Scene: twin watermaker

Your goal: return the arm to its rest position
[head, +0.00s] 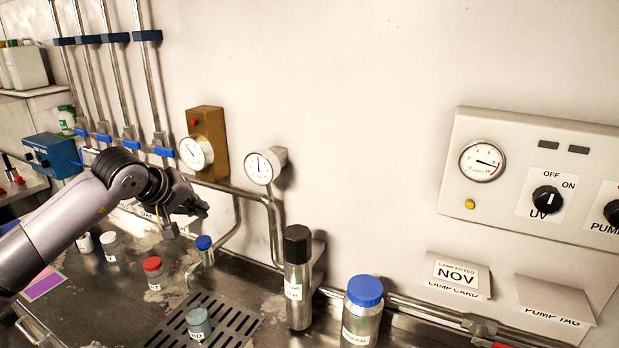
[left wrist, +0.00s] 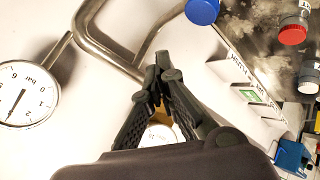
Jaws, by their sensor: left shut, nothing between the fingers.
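My left arm (head: 75,210) comes in from the left in the head view, stretched over the steel counter toward the wall pipes. My left gripper (head: 200,208) is at its end, in front of the wall and left of the round white gauge. In the left wrist view the gripper (left wrist: 163,66) has its dark fingers closed together at the tips, with nothing between them. A bent steel pipe (left wrist: 105,45) passes behind the fingertips. My right gripper does not show in either view.
Below are a blue-capped tap (head: 203,243), a red-capped jar (head: 153,266) and a drain grate (head: 240,324). A black-capped bottle (head: 297,280) and a blue-capped jar (head: 363,312) stand to the right. Wall gauges (head: 260,168) are close to the gripper. A control panel (head: 520,130) is at right.

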